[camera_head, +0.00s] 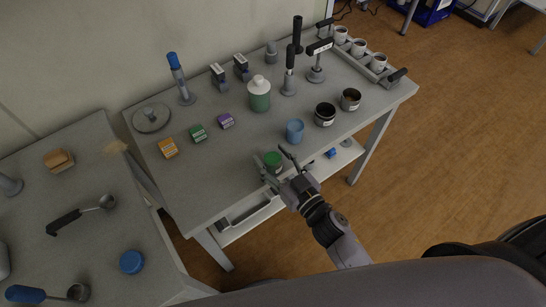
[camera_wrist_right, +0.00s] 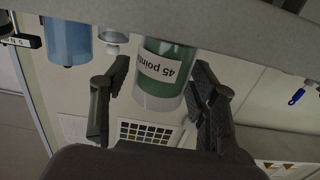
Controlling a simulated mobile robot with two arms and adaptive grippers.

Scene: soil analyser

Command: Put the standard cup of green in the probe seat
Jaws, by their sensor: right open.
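The green cup (camera_head: 272,158) stands near the front edge of the grey table (camera_head: 230,170). In the right wrist view this cup (camera_wrist_right: 163,75) is clear-walled with green contents and a white label reading "45 points", upside down in the picture. My right gripper (camera_head: 274,165) is open, its fingers on either side of the cup. In the wrist view the fingers (camera_wrist_right: 160,80) show gaps to the cup. Upright probes stand at the back: a blue-topped one (camera_head: 176,68) and a black-handled one (camera_head: 290,65). I cannot tell which holder is the probe seat. My left gripper is not in view.
A blue cup (camera_head: 295,130) stands right of the green cup; two dark cups (camera_head: 325,115) are beyond it. A white-and-green bottle (camera_head: 259,95) and small orange, green and purple boxes (camera_head: 198,133) stand behind. A rack (camera_head: 372,73) with white cups lines the right end.

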